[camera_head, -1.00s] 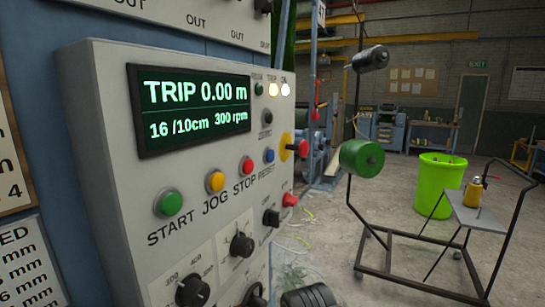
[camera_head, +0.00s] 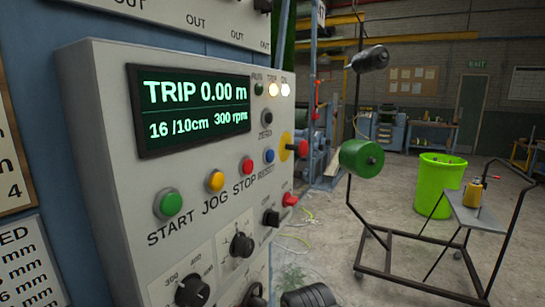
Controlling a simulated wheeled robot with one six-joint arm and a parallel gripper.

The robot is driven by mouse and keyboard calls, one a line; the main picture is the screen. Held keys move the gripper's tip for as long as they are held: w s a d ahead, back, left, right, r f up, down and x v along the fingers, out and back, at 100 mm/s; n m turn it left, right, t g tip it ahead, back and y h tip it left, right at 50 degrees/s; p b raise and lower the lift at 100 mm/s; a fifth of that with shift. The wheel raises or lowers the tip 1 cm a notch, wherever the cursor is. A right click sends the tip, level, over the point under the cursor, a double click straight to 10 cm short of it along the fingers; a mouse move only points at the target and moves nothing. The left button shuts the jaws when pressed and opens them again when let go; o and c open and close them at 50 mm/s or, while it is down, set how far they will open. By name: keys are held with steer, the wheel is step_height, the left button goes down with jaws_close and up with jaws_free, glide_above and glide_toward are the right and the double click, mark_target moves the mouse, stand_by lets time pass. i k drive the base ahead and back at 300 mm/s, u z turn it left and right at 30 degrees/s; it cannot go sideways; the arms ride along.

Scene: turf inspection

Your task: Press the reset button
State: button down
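The reset button (camera_head: 269,156) is a small blue push button on the front of the grey control panel (camera_head: 95,120). It is the rightmost in the row, after the green START button (camera_head: 169,204), the yellow JOG button (camera_head: 215,181) and the red STOP button (camera_head: 247,166). The word RESET is printed below it. Nothing covers or touches the button. The panel display (camera_head: 195,108) reads TRIP 0.00 m, 16 /10cm, 300 rpm. My gripper does not show in this view.
A red-and-yellow emergency stop (camera_head: 301,148) juts out just right of the reset button. Black knobs (camera_head: 242,246) and a red knob (camera_head: 290,199) sit lower. A dark ribbed rounded shape (camera_head: 310,298) is cut off below. A wheeled frame (camera_head: 420,260) stands right.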

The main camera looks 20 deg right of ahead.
mark_target(270, 153)
steer(key=z, duration=1.45)
steer(key=k, duration=1.2)
steer(key=u, duration=1.35)
steer(key=i, duration=0.5)
